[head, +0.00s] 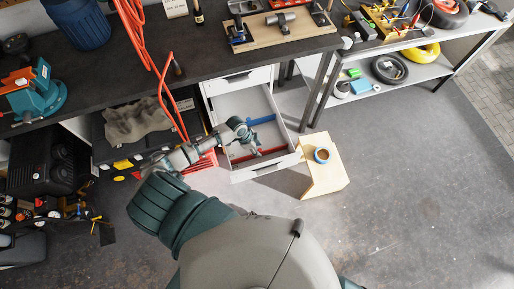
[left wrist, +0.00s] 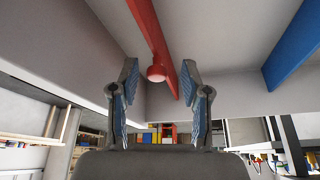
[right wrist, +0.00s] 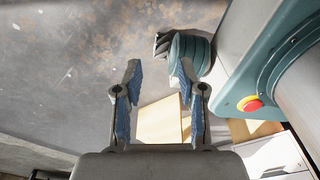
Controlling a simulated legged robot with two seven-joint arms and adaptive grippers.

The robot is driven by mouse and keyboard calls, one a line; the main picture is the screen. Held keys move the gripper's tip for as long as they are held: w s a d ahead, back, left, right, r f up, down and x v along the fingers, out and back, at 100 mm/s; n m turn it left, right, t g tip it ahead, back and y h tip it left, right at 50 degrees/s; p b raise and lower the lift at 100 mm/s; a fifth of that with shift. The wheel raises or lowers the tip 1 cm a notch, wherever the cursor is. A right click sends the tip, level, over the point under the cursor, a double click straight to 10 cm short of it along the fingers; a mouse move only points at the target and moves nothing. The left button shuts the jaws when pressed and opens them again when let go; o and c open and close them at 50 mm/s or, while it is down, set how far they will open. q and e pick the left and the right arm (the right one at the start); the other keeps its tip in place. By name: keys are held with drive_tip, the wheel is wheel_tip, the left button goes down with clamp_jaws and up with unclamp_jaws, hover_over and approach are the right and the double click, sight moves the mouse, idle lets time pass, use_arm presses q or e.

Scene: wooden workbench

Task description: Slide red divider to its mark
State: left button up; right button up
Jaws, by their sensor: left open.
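The open drawer (head: 291,133) holds a red divider (head: 270,151) near its front and a blue divider (head: 262,120) farther back. My left gripper (head: 256,152) is inside or just above the drawer, at the red divider. In the left wrist view the red divider (left wrist: 145,28) runs between my open left fingers (left wrist: 161,70), with its round red knob (left wrist: 156,74) between the fingertips; I cannot tell whether they touch. The blue divider (left wrist: 294,45) is at the right there. My right gripper (right wrist: 158,68) is open and empty. I cannot make out the mark.
The dark workbench top (head: 205,65) overhangs the drawer's back. A red cable (head: 161,70) hangs at the left. The floor at the right is clear.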

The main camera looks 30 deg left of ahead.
use_arm(q)
drive_tip(key=shift+d+r, duration=0.1)
drive_tip(key=shift+d, duration=0.3)
drive_tip(key=c, duration=0.8)
clamp_jaws()
drive_tip(key=shift+s+d+p, duration=0.2)
drive_tip(key=shift+s+p, duration=0.2)
drive_tip(key=shift+p, duration=0.35)
drive_tip(key=shift+s, duration=0.1)
drive_tip(key=o, duration=0.8)
unclamp_jaws()
drive_tip(key=shift+d, duration=0.1)
drive_tip(key=v, duration=1.1)
drive_tip(key=shift+a+r, duration=0.25)
drive_tip(key=shift+r, duration=0.1)
use_arm(e)
drive_tip(key=shift+d+r, duration=0.65)
drive_tip(key=shift+d, duration=0.05)
